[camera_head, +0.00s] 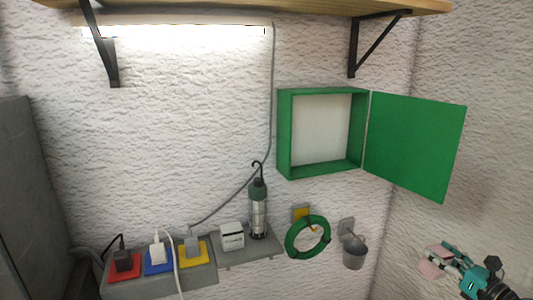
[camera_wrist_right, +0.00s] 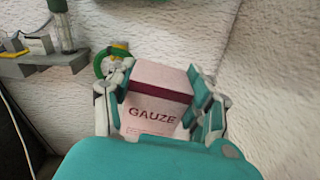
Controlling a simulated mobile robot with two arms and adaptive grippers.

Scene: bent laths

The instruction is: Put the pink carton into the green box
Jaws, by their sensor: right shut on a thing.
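The pink carton (camera_wrist_right: 152,115) is labelled GAUZE and has a dark red band. My right gripper (camera_wrist_right: 158,105) is shut on it, with a finger on each side of the carton. In the head view the right gripper (camera_head: 440,258) is at the lower right, with the pink carton (camera_head: 430,266) partly hidden behind its fingers. The green box (camera_head: 284,135) is fixed on the wall, above and to the left of the right gripper. Its door (camera_head: 415,145) stands open to the right and the box looks empty. My left gripper is in neither view.
Below the box hang a green hose ring (camera_head: 293,245) and a grey bucket (camera_head: 354,253). A grey ledge (camera_head: 250,252) holds a lamp (camera_head: 258,208), a small white box (camera_head: 232,236) and coloured sockets with plugs. A wooden shelf (camera_head: 300,8) on brackets runs above. The open door juts out right of the box.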

